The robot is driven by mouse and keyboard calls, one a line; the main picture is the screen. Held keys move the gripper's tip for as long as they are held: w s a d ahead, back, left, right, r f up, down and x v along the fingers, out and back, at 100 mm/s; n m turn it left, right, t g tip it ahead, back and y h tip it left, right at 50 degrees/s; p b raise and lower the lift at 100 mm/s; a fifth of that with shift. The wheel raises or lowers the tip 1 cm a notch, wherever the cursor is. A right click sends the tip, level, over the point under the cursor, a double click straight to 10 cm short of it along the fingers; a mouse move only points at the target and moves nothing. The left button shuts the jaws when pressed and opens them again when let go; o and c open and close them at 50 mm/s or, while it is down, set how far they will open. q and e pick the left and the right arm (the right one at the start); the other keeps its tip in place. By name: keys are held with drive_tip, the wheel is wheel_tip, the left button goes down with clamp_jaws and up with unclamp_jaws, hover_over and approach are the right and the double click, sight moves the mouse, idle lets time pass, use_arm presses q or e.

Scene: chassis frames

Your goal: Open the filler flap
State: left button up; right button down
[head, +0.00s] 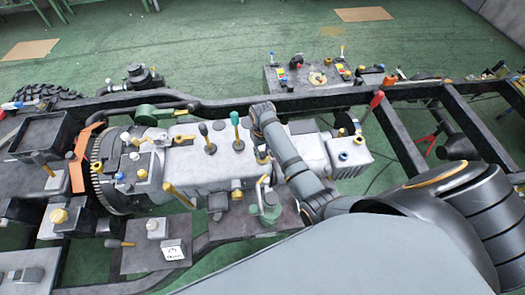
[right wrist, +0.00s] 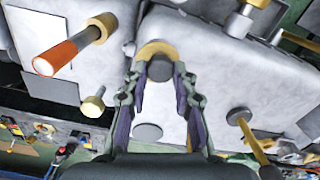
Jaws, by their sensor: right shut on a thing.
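My right gripper (right wrist: 161,85) fills the middle of the right wrist view. Its two fingers are closed in around a grey round piece with a tan rim (right wrist: 157,49) on a pale grey housing (right wrist: 220,70). The fingertips hide part of this piece, and I cannot tell for sure that it is the filler flap. In the head view my right arm reaches over the grey engine and gearbox block (head: 205,165). My left gripper is in neither view.
An orange-tipped rod (right wrist: 68,52) and a brass-headed bolt (right wrist: 93,102) stand out left of the fingers. A yellow rod (right wrist: 248,137) is at right. In the head view several levers rise from the block, and a dark frame rail (head: 230,108) runs behind it.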

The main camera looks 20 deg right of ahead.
drive_tip(key=shift+w+d+r+g, duration=0.1)
drive_tip(key=shift+w+r+g, duration=0.15)
drive_tip(key=shift+w+g, duration=0.3)
drive_tip(key=shift+w+d+g+y+b, duration=0.15)
drive_tip(key=shift+w+g+y+b, duration=0.25)
drive_tip(key=shift+g+b, duration=0.35)
drive_tip(key=g+b, duration=0.1)
drive_tip(key=b, duration=0.1)
drive_tip(key=w+g+b, duration=0.1)
drive_tip(key=b, duration=0.2)
drive_tip(key=g+y+b, duration=0.1)
drive_tip(key=b, duration=0.2)
drive_tip(key=shift+w+d+g, duration=0.25)
drive_tip(key=shift+w+g, duration=0.05)
drive_tip(key=shift+w, duration=0.1)
drive_tip(key=shift+w+r+g+b, duration=0.15)
drive_tip(key=shift+r+g+b, duration=0.15)
drive_tip(key=shift+b, duration=0.7)
drive_tip(key=c, duration=1.1)
unclamp_jaws()
drive_tip(key=shift+o, duration=0.2)
